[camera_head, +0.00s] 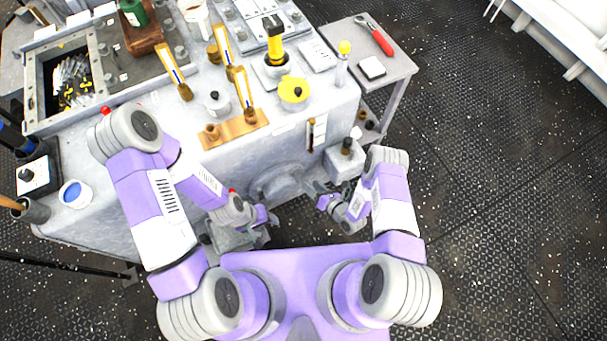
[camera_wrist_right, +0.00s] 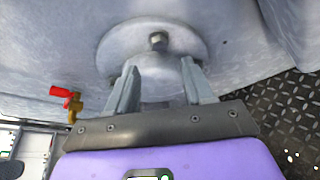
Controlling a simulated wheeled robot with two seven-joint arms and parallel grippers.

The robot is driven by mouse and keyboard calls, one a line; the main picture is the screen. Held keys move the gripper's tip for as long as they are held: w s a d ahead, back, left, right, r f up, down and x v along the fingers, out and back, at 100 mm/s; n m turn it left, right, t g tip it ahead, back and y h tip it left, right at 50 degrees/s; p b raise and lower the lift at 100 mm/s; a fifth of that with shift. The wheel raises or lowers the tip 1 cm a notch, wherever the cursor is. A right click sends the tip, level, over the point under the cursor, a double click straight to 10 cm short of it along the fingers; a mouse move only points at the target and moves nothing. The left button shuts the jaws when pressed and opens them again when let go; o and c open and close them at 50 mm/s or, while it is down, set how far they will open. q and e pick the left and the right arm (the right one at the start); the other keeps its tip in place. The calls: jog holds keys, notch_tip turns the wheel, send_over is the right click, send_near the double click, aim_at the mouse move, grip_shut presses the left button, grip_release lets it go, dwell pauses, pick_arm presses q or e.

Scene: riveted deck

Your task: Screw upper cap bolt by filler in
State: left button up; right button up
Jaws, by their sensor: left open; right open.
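A hex-headed bolt (camera_wrist_right: 158,41) sits at the upper part of a round grey cap (camera_wrist_right: 115,42) on the machine's front wall in the right wrist view. How far the bolt stands out of the cap is unclear. The round cap also shows in the head view (camera_head: 280,182), where the bolt cannot be made out. My right gripper (camera_wrist_right: 161,84) is open, its fingers apart below the bolt with a rounded boss of the cap behind them; nothing is between them. In the head view my right gripper (camera_head: 324,198) is close to the cap. My left gripper (camera_head: 266,219) is open, low at the left.
A brass valve with a red handle (camera_wrist_right: 70,101) sticks out at the left in the right wrist view. The grey machine (camera_head: 190,125) carries levers and a yellow-topped cup (camera_head: 293,91). A side table (camera_head: 390,70) holds a red-handled tool (camera_head: 382,41). Floor at the right is clear.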

aim_at(297, 174)
jog(key=b+x, duration=0.3)
jog(key=x, duration=0.4)
jog(key=shift+w+a, duration=0.1)
grip_shut()
dwell(0.4)
jog(key=shift+f+m+y, duration=0.2)
jog(key=shift+m+y, duration=0.6)
jog(key=shift+m, duration=0.4)
jog(key=shift+f+m+y, duration=0.1)
jog(key=shift+m+y, duration=0.6)
jog(key=shift+m, duration=0.7)
